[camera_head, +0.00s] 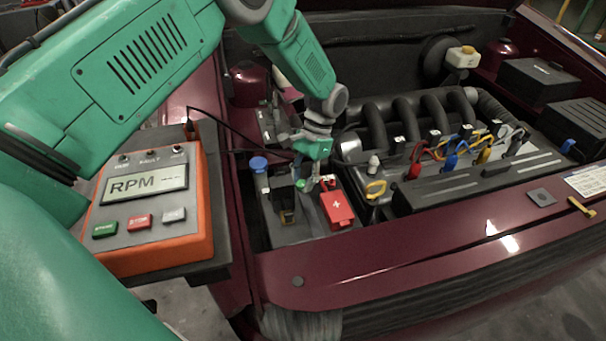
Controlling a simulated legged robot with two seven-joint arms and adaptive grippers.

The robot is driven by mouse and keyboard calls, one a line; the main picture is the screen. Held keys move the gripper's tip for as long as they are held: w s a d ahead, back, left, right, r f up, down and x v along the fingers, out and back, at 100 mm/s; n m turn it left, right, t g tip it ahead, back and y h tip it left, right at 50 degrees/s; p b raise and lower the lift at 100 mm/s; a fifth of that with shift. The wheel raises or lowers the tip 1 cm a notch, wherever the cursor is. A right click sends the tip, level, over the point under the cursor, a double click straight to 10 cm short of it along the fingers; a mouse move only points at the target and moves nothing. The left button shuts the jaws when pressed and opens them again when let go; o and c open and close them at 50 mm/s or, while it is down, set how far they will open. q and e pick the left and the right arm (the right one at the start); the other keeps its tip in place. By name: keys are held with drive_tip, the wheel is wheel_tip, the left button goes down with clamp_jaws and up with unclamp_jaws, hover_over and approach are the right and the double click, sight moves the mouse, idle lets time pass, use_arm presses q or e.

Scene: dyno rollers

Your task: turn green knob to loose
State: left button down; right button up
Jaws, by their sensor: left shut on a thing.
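The green knob (300,184) shows as a small bright green spot in the engine bay, just left of the red battery cover. My left gripper (312,181) points down from above, its fingers shut at the green knob. The fingers and wrist hide part of the knob, so its turned position cannot be read. My right gripper is not in view.
A red cover with a white cross (338,208) sits close to the right of my left gripper. A blue cap (258,163) is to the left. An orange RPM box (152,245) stands at the left. The engine (470,180) and its coloured leads fill the right.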

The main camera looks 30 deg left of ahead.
use_arm(q)
drive_tip(key=shift+w+m+t+y+p, duration=0.15)
drive_tip(key=shift+m+y+p, duration=0.25)
drive_tip(key=shift+m, duration=0.45)
drive_tip(key=shift+m+t+y+p, duration=0.15)
drive_tip(key=shift+m+y+p, duration=0.2)
drive_tip(key=shift+m, duration=0.8)
drive_tip(key=c, duration=1.3)
unclamp_jaws()
drive_tip(key=shift+d, duration=0.1)
drive_tip(key=shift+c, duration=0.2)
drive_tip(key=shift+o, duration=0.2)
drive_tip(key=shift+w+r, duration=0.1)
drive_tip(key=shift+r, duration=0.15)
drive_tip(key=v, duration=1.1)
drive_tip(key=shift+w, duration=0.2)
